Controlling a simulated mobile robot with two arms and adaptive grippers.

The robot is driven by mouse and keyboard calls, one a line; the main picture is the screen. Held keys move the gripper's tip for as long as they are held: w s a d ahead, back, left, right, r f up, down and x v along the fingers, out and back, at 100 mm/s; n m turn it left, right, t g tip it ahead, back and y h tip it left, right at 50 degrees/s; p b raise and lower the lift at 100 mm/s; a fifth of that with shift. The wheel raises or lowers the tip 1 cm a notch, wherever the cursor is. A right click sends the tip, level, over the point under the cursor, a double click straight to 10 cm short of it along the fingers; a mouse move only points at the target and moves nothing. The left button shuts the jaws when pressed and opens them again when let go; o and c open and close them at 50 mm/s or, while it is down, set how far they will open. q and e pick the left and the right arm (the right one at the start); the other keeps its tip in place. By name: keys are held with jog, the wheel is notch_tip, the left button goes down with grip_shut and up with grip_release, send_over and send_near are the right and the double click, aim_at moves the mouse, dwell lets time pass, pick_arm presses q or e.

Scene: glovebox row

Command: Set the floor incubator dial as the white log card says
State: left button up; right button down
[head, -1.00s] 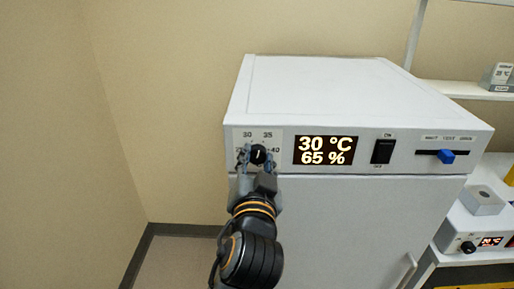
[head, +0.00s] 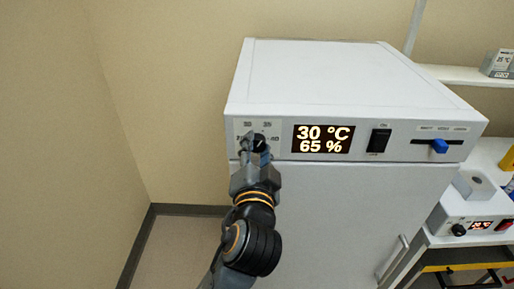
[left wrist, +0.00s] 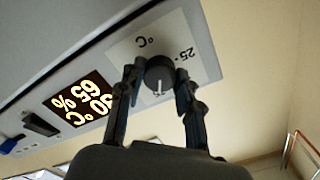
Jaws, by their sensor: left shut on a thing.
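The incubator (head: 330,85) is a large white cabinet. Its black dial (head: 259,141) sits at the left of the front panel, on a plate with marks such as 30, 35 and 40. The dial also shows in the left wrist view (left wrist: 159,72), with a white pointer line toward the picture's bottom and a 25 mark beside it. My left gripper (head: 257,150) is shut on the dial, a finger on each side. The lit display (head: 322,140) reads 30 °C and 65 %. I cannot surely identify the white log card. My right gripper is out of view.
A black rocker switch (head: 379,141) and a blue slider (head: 439,146) are on the same panel. A small grey block with a label (head: 498,64) stands on the right shelf. A small device (head: 470,222) stands on the right bench. Beige wall lies left.

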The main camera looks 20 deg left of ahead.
pick_arm(q)
jog(key=o, duration=1.1)
jog(key=shift+w, duration=0.1)
jog(key=shift+o, duration=0.2)
jog(key=v, duration=0.7)
jog(key=shift+s, duration=0.3)
jog(key=shift+w, duration=0.1)
